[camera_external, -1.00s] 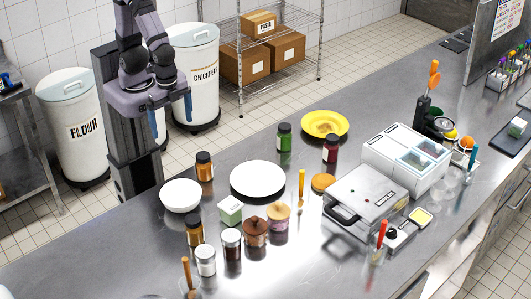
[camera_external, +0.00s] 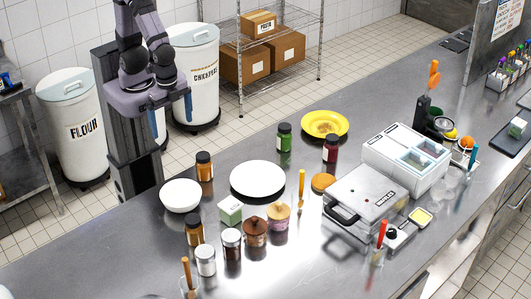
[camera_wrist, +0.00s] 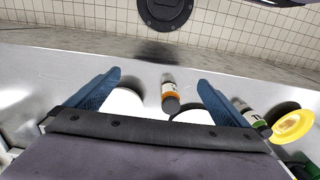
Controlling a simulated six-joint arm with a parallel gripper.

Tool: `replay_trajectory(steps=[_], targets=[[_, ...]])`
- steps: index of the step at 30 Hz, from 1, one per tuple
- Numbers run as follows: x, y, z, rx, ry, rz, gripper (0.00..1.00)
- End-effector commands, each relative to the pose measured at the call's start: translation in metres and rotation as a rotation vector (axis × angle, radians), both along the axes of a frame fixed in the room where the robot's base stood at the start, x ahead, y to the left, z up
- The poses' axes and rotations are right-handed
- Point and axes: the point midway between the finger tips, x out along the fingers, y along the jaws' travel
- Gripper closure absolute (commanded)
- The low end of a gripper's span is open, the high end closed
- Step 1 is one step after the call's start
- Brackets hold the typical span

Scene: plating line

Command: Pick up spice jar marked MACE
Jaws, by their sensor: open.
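No label reading MACE is legible in either view, so I cannot tell which jar it is. Dark-capped jars on the steel counter are an orange one (camera_external: 204,170) behind the white bowl, another orange one (camera_external: 194,234) nearer the front, a green one (camera_external: 284,139) and a dark red one (camera_external: 331,151). A white-lidded jar (camera_external: 206,263) and a dark-filled jar (camera_external: 231,246) stand in front. My gripper (camera_external: 172,112) is open and empty, raised beyond the counter's back edge. In the wrist view, an orange jar (camera_wrist: 168,88) appears between my blue fingers (camera_wrist: 160,80).
A white bowl (camera_external: 180,197), a white plate (camera_external: 258,169) and a small green-and-white box (camera_external: 230,210) lie near the jars. A yellow plate (camera_external: 343,123) is at the back. A press-like appliance (camera_external: 365,198) stands to the right. The counter's left end is clear.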

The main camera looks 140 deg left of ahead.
Motion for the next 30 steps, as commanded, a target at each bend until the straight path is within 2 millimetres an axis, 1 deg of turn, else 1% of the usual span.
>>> replay_trajectory(steps=[9, 10, 11, 12, 13, 14, 22, 25, 28, 30], targets=[[0.0, 0.0, 0.0, 0.0, 0.0, 0.0, 0.0], [0.0, 0.0, 0.0, 0.0, 0.0, 0.0, 0.05], [0.0, 0.0, 0.0, 0.0, 0.0, 0.0, 0.12], [0.0, 0.0, 0.0, 0.0, 0.0, 0.0, 0.21], [0.0, 0.0, 0.0, 0.0, 0.0, 0.0, 0.29], [0.0, 0.0, 0.0, 0.0, 0.0, 0.0, 0.33], [0.0, 0.0, -0.001, 0.0, 0.0, 0.0, 0.33], [0.0, 0.001, -0.006, 0.0, 0.001, 0.005, 0.33], [-0.001, 0.004, -0.02, 0.0, 0.007, 0.017, 0.33], [-0.004, 0.007, -0.037, 0.0, 0.022, 0.03, 0.33]])
